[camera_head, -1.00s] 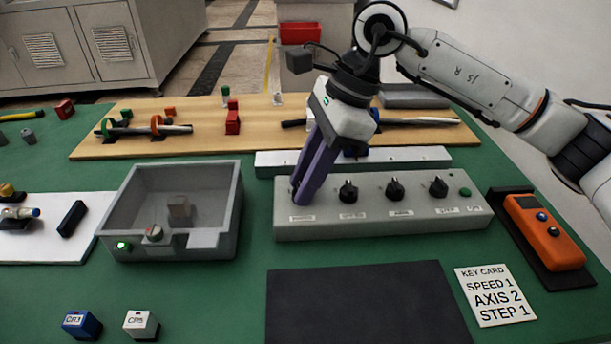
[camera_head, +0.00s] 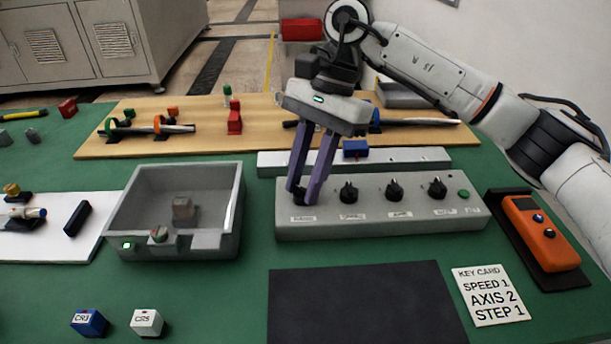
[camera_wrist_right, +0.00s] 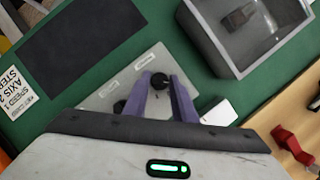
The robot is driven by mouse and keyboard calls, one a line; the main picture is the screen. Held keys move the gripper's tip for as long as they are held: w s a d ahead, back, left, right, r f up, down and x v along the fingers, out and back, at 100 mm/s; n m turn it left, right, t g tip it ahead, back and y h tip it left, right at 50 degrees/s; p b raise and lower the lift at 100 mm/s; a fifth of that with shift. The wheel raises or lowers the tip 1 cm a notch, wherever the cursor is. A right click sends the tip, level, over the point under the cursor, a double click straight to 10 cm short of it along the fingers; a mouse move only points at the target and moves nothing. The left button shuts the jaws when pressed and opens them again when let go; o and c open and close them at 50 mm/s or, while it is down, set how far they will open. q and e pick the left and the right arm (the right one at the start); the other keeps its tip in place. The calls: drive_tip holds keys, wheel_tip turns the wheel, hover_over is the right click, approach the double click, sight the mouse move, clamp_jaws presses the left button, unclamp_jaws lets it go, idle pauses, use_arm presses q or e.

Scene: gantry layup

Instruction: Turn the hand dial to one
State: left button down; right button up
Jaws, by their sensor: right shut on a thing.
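The grey control box (camera_head: 380,223) stands mid-table with a row of black dials on top and small white labels too blurred to read. My right gripper (camera_head: 304,196) points down at the leftmost dial, its purple fingers shut on it from both sides. In the head view the fingers mostly hide this dial. In the right wrist view the dial (camera_wrist_right: 159,80) shows between the fingertips of the right gripper (camera_wrist_right: 160,85). Its pointer setting cannot be read. The other dials (camera_head: 349,192) stand free to the right. My left gripper is out of view.
A key card (camera_head: 490,295) reads speed 1, axis 2, step 1. An open grey bin (camera_head: 125,225) stands left of the box, and an orange handset (camera_head: 540,235) to the right. A white rail (camera_head: 415,157) lies close behind. A dark mat (camera_head: 365,305) in front is bare.

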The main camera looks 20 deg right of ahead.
idle(0.4)
drive_tip(key=o, duration=1)
drive_tip(key=shift+o, duration=0.2)
drive_tip(key=shift+r, duration=0.15)
drive_tip(key=p+v, duration=0.1)
drive_tip(key=v, duration=0.9)
